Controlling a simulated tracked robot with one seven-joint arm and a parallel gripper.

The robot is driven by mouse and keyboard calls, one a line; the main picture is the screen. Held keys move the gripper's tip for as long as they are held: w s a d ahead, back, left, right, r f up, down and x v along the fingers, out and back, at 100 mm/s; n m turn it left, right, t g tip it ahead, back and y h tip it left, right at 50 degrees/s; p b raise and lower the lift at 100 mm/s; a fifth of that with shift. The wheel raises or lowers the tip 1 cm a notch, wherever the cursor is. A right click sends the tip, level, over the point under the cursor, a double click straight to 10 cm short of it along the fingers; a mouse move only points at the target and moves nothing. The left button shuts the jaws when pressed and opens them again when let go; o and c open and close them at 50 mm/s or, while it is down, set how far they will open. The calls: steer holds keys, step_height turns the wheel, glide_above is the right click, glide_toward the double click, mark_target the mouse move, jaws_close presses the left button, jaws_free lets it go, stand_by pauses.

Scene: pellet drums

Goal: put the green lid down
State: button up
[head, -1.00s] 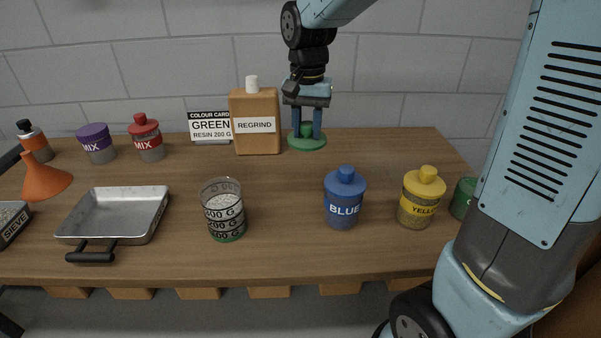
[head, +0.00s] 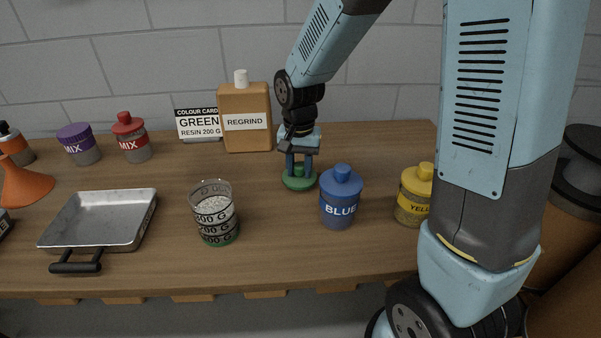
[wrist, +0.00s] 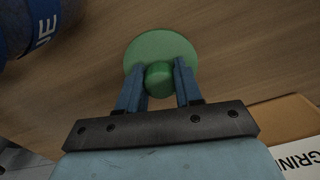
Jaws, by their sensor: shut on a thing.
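The green lid (head: 297,183) is a round disc with a knob on top, just behind and left of the blue drum (head: 340,200). My gripper (head: 299,170) is shut on its knob from above. The wrist view shows the lid (wrist: 160,47) flat, with my gripper (wrist: 158,78) fingers on both sides of the knob. The lid is at or close above the wooden table; I cannot tell whether it touches. The green drum is hidden behind my arm.
A yellow drum (head: 412,197) stands right of the blue one. A glass beaker of pellets (head: 214,215) stands front left of the lid, near a metal tray (head: 100,219). The regrind bottle (head: 246,118) and colour card (head: 198,124) stand behind. Table between beaker and lid is clear.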

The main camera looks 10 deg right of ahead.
step_height(320, 180, down, 2)
steer(key=shift+f, duration=0.1)
steer(key=o, duration=1)
